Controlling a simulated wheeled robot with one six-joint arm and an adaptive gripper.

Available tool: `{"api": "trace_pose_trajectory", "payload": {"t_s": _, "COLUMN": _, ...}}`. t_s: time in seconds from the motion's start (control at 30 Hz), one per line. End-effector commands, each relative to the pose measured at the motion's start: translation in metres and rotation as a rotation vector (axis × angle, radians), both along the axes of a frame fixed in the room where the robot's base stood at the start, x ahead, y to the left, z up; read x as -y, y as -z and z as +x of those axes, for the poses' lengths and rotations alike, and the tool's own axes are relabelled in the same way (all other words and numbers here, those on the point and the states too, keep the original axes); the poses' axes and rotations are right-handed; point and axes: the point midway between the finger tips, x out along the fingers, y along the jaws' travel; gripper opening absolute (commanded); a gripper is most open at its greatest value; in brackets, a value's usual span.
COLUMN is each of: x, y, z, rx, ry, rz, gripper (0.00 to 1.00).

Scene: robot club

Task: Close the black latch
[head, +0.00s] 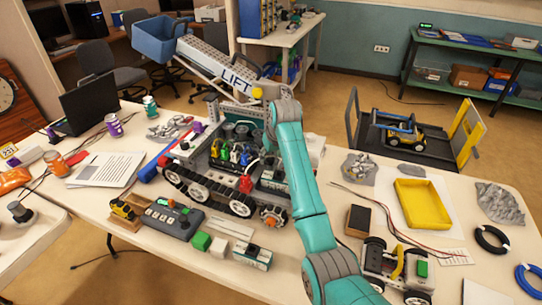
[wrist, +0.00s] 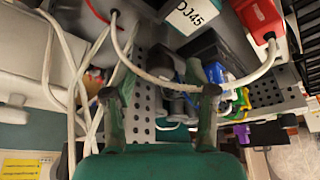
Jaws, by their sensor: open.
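My gripper (wrist: 160,93) is open in the wrist view, with its two dark green fingers spread apart. A dark latch-like part (wrist: 176,104), possibly the black latch, shows between the fingers, nearer the right one; whether it is raised or closed cannot be told. Nothing is visibly held. Blue (wrist: 216,73), yellow (wrist: 242,93) and green (wrist: 240,108) parts sit to its right. In the head view, the tracked robot (head: 225,165) carries the coloured parts on its deck. My teal arm reaches its right side and hides part of it, and my gripper is hard to make out there.
A lift boom (head: 215,65) with a blue bucket (head: 157,38) rises behind. A grey control box (head: 172,217) and yellow tray (head: 422,203) stand on the table.

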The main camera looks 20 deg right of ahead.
Motion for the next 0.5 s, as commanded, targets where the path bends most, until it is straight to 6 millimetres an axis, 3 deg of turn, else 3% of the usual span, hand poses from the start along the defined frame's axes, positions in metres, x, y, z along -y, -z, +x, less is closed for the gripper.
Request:
{"api": "trace_pose_trajectory", "payload": {"t_s": 0.23, "x": 0.0, "y": 0.0007, "z": 0.0001, "rx": 0.0, "ry": 0.0, "rz": 0.0, "gripper": 0.56}}
{"api": "trace_pose_trajectory", "payload": {"t_s": 0.43, "x": 0.0, "y": 0.0006, "z": 0.0, "rx": 0.0, "ry": 0.0, "rz": 0.0, "gripper": 0.06}}
{"api": "trace_pose_trajectory", "payload": {"t_s": 0.47, "x": 0.0, "y": 0.0006, "z": 0.0, "rx": 0.0, "ry": 0.0, "rz": 0.0, "gripper": 0.0}}
{"api": "trace_pose_trajectory", "payload": {"t_s": 0.5, "x": 0.0, "y": 0.0006, "z": 0.0, "rx": 0.0, "ry": 0.0, "rz": 0.0, "gripper": 0.0}}
